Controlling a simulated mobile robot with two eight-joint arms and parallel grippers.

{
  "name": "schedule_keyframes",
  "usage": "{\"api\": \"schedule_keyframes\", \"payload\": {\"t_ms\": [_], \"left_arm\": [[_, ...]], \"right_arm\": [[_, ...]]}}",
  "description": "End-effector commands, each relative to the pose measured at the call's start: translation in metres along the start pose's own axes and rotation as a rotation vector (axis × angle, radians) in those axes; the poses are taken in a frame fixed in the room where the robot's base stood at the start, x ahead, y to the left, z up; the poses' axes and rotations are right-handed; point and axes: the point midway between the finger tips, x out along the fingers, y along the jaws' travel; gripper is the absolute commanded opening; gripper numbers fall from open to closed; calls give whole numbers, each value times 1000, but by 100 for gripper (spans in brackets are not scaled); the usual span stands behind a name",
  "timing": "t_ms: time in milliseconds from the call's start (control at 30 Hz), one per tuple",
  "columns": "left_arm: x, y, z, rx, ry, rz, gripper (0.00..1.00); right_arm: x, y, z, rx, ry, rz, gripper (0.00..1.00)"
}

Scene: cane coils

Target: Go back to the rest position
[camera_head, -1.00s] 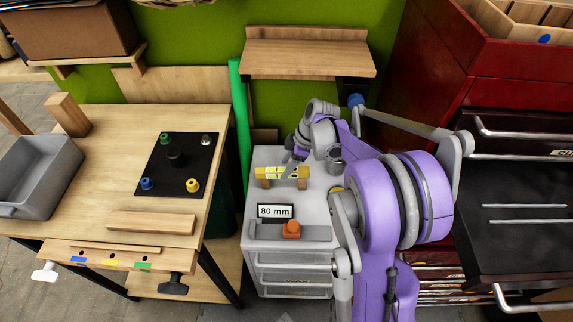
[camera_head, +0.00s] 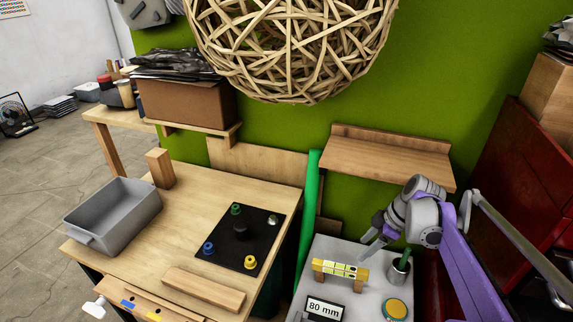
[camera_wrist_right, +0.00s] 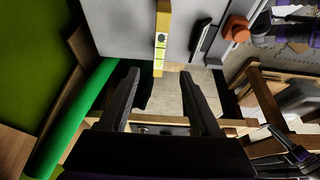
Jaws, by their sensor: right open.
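My right gripper (camera_head: 369,247) is above and just behind the right end of the yellow spirit level (camera_head: 341,268), apart from it as far as I can see. In the right wrist view its two dark fingers (camera_wrist_right: 160,85) are spread with nothing between them. The level rests on small wooden blocks on the grey cabinet top; part of it also shows in the right wrist view (camera_wrist_right: 162,40), beyond the fingers. My right arm comes in from the right edge. My left gripper is not in view.
A wooden shelf (camera_head: 390,163) hangs on the green wall behind my right gripper. A green tube (camera_head: 308,220) separates cabinet and workbench (camera_head: 205,187).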

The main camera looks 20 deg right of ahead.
Motion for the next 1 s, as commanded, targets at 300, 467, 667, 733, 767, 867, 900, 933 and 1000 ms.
{"api": "schedule_keyframes", "payload": {"t_ms": [300, 467, 667, 733, 767, 867, 900, 933, 1000], "left_arm": [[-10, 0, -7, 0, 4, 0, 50], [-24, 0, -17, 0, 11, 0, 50], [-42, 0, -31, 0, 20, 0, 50], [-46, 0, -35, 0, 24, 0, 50], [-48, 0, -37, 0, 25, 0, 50], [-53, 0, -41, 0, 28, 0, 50], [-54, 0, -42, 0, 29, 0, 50], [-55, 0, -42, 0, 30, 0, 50], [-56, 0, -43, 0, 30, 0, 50]], "right_arm": [[2, -45, -32, 121, -52, 29, 64], [4, -114, -62, 320, -100, 116, 64], [9, -192, -74, 557, -71, 256, 64], [12, -212, -74, 625, -39, 296, 64], [13, -219, -73, 651, -25, 310, 64], [17, -237, -71, 721, 21, 343, 64], [18, -242, -70, 741, 35, 352, 64], [19, -244, -69, 754, 45, 357, 64], [20, -249, -68, 776, 60, 364, 64]]}}
